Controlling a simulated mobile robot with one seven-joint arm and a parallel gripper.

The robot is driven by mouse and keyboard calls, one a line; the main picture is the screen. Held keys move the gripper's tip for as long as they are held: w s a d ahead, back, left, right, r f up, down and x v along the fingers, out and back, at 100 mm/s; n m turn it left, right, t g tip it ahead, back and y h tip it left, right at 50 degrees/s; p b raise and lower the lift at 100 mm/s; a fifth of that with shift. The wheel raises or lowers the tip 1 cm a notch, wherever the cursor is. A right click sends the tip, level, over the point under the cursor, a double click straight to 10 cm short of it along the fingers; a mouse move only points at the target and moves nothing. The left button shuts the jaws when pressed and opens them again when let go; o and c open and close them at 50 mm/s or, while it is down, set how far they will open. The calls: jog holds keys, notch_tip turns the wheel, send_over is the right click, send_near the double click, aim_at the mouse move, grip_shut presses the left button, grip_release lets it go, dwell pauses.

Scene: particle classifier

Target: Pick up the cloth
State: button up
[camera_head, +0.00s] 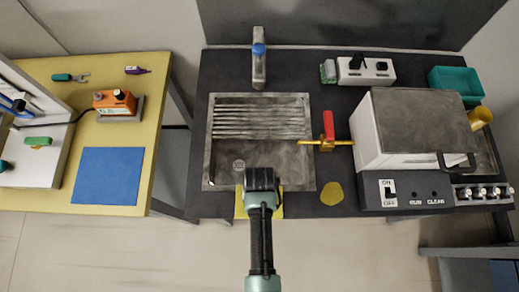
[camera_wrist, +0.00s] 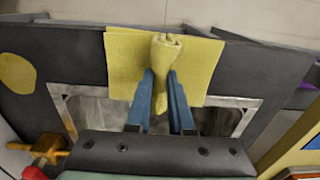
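The yellow cloth (camera_wrist: 118,62) lies at the front edge of the sink and dark counter. In the wrist view its middle is bunched up between the two blue fingers of my gripper (camera_wrist: 161,88), with flat cloth spreading to both sides. The fingers press close on both sides of this fold, so my gripper appears shut on the cloth. In the head view my gripper (camera_head: 262,182) is seen from above over the sink's front rim and hides most of the cloth; yellow edges (camera_head: 240,207) show beside it. The fingertips are hidden there.
The metal sink (camera_head: 235,155) lies beneath and beyond my gripper. A white machine (camera_head: 410,130) stands at right. A yellow table (camera_head: 120,180) is at left, across a gap.

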grip_shut()
jog(key=shift+s, duration=0.1)
notch_tip(320, 180, up, 12)
jog(key=p, duration=1.2)
